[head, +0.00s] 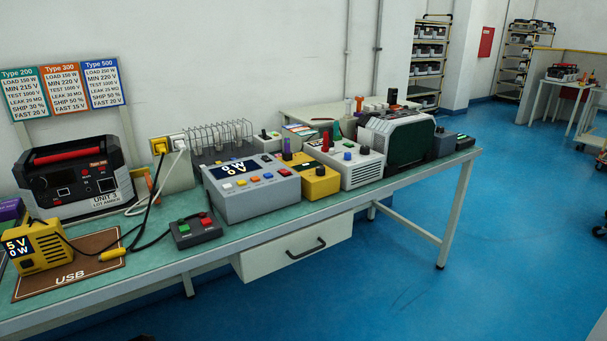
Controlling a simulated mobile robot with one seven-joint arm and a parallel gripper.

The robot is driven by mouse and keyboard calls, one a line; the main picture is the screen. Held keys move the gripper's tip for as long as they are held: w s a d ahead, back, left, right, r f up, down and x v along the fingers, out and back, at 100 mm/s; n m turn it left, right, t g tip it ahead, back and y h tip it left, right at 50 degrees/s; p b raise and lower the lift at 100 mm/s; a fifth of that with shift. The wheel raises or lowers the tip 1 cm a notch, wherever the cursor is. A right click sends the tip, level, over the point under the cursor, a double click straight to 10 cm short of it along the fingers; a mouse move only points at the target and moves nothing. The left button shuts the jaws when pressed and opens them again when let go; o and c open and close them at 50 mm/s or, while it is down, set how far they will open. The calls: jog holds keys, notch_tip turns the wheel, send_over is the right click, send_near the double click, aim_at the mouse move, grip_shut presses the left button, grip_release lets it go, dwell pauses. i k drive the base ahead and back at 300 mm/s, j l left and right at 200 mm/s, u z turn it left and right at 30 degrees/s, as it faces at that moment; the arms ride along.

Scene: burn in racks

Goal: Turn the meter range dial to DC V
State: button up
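A yellow box (320,181) with a small dark panel stands mid-bench; I cannot tell whether it is the meter or read any range marks on it. To its left is a grey box (254,195) with a display reading 0 W and 0 V and several coloured buttons. To its right is a light box (360,169) with a red knob (326,145) and a blue knob (348,156). At the far left a yellow unit (38,245) shows 5 V and 0 W. No DC V label is legible. My gripper is not in view.
The green-topped bench (225,235) holds the black Unit 3 power station (75,175), a red-and-green button box (195,230), a brown USB mat (40,287) and a green-and-white case (395,138). A drawer (295,252) is below. Blue floor (500,240) is clear at right.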

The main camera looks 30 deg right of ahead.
aim_at(320, 169)
jog(key=i+z, duration=0.2)
jog(key=z, duration=0.2)
jog(key=i+z, duration=0.25)
jog(key=z, duration=0.15)
jog(key=i+j+z, duration=0.1)
jog(key=z, duration=0.3)
jog(key=i+j, duration=0.05)
jog(key=i, duration=0.05)
